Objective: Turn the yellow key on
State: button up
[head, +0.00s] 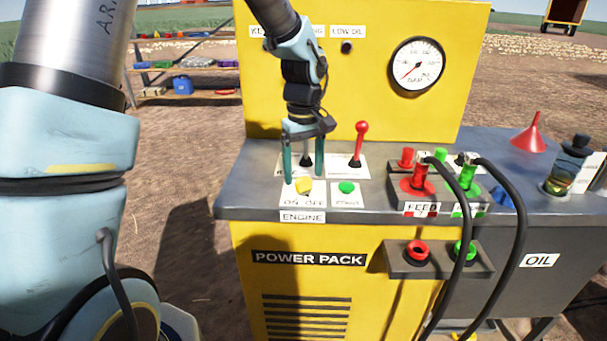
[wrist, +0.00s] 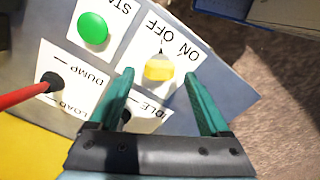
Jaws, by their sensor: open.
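The yellow key (head: 304,185) is a small knob on a white ON/OFF plate above the ENGINE label on the grey control panel. In the wrist view the yellow key (wrist: 159,68) shows between and beyond my fingertips, with the plate's black pointer mark near the word OFF. My gripper (head: 303,178) points down over the panel, its two teal fingers apart and empty. In the wrist view my gripper (wrist: 160,75) has one finger on each side of the key. I cannot tell whether either finger touches it.
A green start button (head: 347,187) sits right of the key. A red-knobbed lever (head: 361,140) stands behind it, and a black knob is behind the key. Red and green hose couplings (head: 420,178) are farther right. The yellow back panel (head: 380,110) carries a gauge (head: 417,66).

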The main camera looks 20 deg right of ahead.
jog(key=shift+f, duration=1)
grip_shut()
